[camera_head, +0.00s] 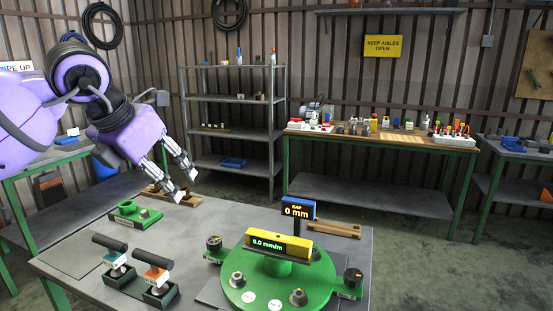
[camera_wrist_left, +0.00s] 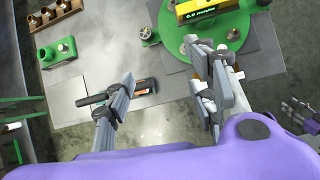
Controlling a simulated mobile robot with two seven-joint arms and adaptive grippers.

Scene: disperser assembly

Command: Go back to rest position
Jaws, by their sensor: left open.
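My left gripper (camera_head: 184,184) is open and empty, held above the back left of the grey table (camera_head: 330,250). In the left wrist view its two fingers (camera_wrist_left: 165,105) are spread apart with nothing between them. The green round disperser base (camera_head: 275,290) stands on the table, with a yellow level (camera_head: 278,240) reading 0.0 mm/m and a small gap display (camera_head: 297,210) reading 0 mm. My right gripper does not show in the head view; in the left wrist view a grey gripper (camera_wrist_left: 300,112), apparently my right one, is partly seen at the right edge, its jaws unclear.
Two dark-handled tools, one teal (camera_head: 114,256) and one orange (camera_head: 154,275), stand at the front left. A green block (camera_head: 135,213) and a wooden holder (camera_head: 170,196) sit behind them. A shelf rack (camera_head: 232,130) and a workbench (camera_head: 380,138) stand farther back.

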